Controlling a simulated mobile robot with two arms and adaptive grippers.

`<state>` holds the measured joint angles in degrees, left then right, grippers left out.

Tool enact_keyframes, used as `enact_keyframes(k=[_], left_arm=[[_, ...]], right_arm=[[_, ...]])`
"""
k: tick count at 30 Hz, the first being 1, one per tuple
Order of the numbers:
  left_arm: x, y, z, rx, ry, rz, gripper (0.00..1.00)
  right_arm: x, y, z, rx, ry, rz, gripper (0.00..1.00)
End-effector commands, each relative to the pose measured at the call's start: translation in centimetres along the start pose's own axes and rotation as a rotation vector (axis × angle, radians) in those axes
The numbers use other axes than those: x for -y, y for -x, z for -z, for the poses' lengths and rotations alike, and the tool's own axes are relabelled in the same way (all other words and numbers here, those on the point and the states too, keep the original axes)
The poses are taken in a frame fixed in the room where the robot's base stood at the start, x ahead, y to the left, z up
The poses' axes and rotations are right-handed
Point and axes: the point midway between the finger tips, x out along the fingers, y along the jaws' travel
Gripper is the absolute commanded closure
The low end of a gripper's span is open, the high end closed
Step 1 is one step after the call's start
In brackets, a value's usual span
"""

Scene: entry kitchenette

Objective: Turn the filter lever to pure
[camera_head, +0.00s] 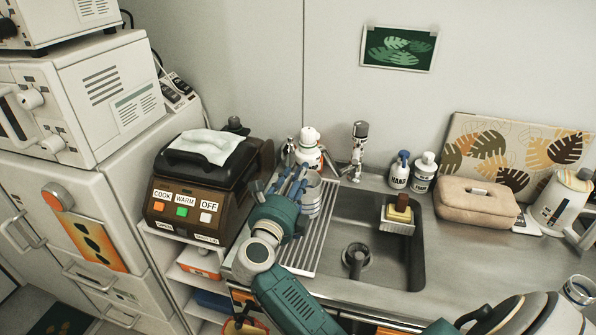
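A white bottle-shaped unit with a coloured label (308,148) stands at the back of the counter, behind the drying rack. A chrome faucet (358,150) stands to its right at the back of the sink. I cannot make out the filter lever or its markings at this size.
The sink (385,255) holds a sponge caddy (398,222). A brown cooker (195,195) stands left. Soap bottles (399,170) and a beige case (476,205) are right.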

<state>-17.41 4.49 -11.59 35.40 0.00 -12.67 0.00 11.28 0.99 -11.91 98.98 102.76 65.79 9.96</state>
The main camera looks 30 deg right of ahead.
Motion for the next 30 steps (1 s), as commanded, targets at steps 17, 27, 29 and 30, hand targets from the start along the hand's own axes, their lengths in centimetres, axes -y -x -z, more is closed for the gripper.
enact_keyframes(k=[17,27,29,30], left_arm=[[0.1,0.3,-0.1,0.001,0.002,0.001,0.60],[0.1,0.4,0.0,0.001,0.003,0.002,0.60],[0.2,0.5,0.1,-0.001,0.003,0.002,0.60],[0.2,0.7,0.3,-0.003,0.003,0.002,0.60]], right_arm=[[0.0,-1.2,0.1,-0.001,0.000,0.000,0.90],[0.0,-1.2,0.1,0.002,0.000,-0.002,1.00],[0.1,-1.2,0.1,0.008,0.001,-0.005,1.00],[0.2,-1.2,0.1,0.014,0.001,-0.008,1.00]])
